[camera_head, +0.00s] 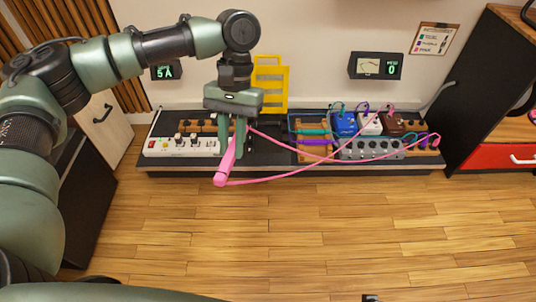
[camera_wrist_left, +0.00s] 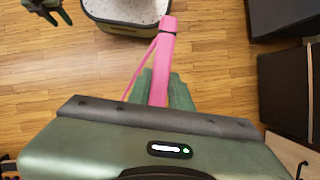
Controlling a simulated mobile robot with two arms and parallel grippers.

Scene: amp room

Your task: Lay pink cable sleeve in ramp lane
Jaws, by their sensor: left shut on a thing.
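My left gripper (camera_head: 232,148) is above the front left part of the pedalboard and shut on the pink cable sleeve (camera_head: 224,168). The sleeve hangs tilted, its lower end just in front of the board's front edge. In the left wrist view, the sleeve (camera_wrist_left: 161,62) sticks out beyond the fingers. Pink cable runs from it to the right side of the board. The wooden ramp (camera_head: 313,153) is right of the gripper, with a teal sleeve (camera_head: 312,132) and a purple sleeve (camera_head: 314,142) across it. My right gripper (camera_wrist_left: 45,8) is partly cut off in the left wrist view; its jaw opening is unclear.
The pedalboard (camera_head: 270,170) carries a white power strip (camera_head: 182,145), a blue pedal (camera_head: 344,124), a grey pedal unit (camera_head: 371,149) and other pedals. A yellow rack (camera_head: 271,84) stands behind. Cabinets flank both sides. The wooden floor (camera_head: 300,230) in front is clear.

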